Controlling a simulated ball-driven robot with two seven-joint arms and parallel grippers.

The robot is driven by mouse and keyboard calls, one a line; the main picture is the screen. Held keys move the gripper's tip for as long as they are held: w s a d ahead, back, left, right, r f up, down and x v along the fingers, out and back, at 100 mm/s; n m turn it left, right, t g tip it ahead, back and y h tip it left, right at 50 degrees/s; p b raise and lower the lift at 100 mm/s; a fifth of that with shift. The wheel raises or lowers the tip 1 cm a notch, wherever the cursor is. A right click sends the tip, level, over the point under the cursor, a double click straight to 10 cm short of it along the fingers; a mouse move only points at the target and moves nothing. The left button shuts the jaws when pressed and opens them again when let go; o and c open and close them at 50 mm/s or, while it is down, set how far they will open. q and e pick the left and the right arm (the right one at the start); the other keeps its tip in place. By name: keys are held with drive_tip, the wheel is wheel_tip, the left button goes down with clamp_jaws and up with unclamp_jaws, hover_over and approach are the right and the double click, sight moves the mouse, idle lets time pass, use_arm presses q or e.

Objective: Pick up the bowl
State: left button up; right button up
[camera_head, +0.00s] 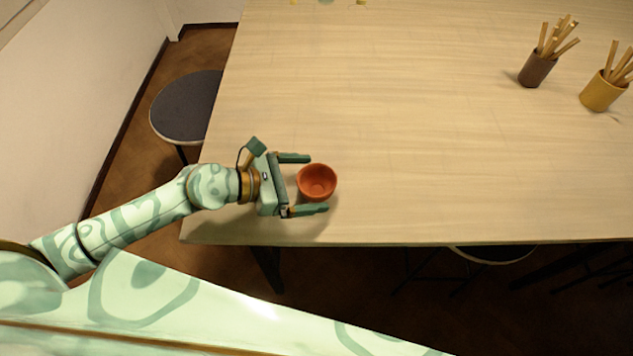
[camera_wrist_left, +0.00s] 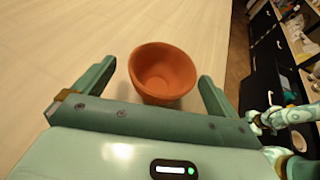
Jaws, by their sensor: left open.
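A small orange-brown bowl (camera_head: 317,182) stands upright near the front left part of the wooden table. It also shows in the left wrist view (camera_wrist_left: 162,75), just ahead of the gap between the fingers. My left gripper (camera_head: 318,183) is open, with one finger on the far side of the bowl and one on the near side. The fingers look apart from the bowl, and bare table shows between. In the left wrist view the left gripper (camera_wrist_left: 157,79) holds nothing.
A brown cup (camera_head: 537,70) and a yellow cup (camera_head: 602,92), both holding wooden sticks, stand at the table's right. A dark round stool (camera_head: 187,106) is beside the table's left edge. The middle of the table (camera_head: 420,130) is clear.

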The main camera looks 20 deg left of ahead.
use_arm(q)
drive_tip(key=x, duration=0.2)
drive_tip(key=shift+w+d+f, duration=0.1)
drive_tip(key=shift+d, duration=0.25)
drive_tip(key=shift+a, duration=0.1)
drive_tip(key=c, duration=1)
drive_tip(key=shift+c, duration=0.4)
